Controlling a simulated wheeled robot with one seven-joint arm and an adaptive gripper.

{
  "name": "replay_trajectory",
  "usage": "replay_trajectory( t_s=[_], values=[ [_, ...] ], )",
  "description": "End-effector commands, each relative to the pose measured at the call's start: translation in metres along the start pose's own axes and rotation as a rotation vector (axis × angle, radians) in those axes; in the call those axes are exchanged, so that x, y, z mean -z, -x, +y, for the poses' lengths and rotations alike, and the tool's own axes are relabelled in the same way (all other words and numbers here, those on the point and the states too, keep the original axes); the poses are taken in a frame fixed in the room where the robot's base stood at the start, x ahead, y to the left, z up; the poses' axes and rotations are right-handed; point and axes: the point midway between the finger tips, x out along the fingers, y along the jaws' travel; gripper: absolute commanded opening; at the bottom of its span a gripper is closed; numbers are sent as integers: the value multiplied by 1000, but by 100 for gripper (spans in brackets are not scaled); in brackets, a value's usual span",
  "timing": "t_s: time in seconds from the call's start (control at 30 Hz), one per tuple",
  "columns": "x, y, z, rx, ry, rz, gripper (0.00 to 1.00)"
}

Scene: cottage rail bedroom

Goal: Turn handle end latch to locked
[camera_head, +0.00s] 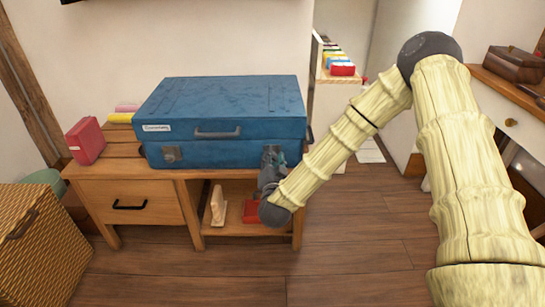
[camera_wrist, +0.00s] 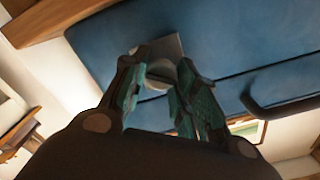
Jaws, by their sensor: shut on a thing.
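A blue case (camera_head: 222,108) lies closed on a wooden bench, with a dark handle (camera_head: 217,134) on its front. A grey latch (camera_head: 171,154) shows at the left of the front. My gripper (camera_head: 271,165) is at the right of the front, covering the latch there in the head view. In the wrist view, the latch's grey plate (camera_wrist: 166,47) and round knob (camera_wrist: 160,70) show between the teal fingers of my gripper (camera_wrist: 161,78), which is shut on the knob. The case handle (camera_wrist: 283,106) is to the right there. I cannot tell the latch's exact turn.
The wooden bench (camera_head: 140,165) has a drawer and an open shelf with a red item (camera_head: 251,211) and a pale wooden item (camera_head: 218,205). A red box (camera_head: 86,141) stands left of the case. A woven basket (camera_head: 38,240) is at lower left. Floor in front is clear.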

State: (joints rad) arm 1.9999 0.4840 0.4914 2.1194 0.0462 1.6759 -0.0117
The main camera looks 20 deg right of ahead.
Motion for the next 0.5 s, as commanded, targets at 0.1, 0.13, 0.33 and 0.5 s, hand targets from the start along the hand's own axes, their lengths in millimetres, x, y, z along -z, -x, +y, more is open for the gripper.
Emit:
replay_trajectory(
  t_s=[0.1,0.13,0.33,0.5],
  values=[
    [0,0,0,-1,-110,-1,5],
    [0,0,1,-1,-138,-1,5],
    [0,0,2,-1,-328,-1,5],
    [-1,0,3,-2,-489,-2,5]
  ],
)
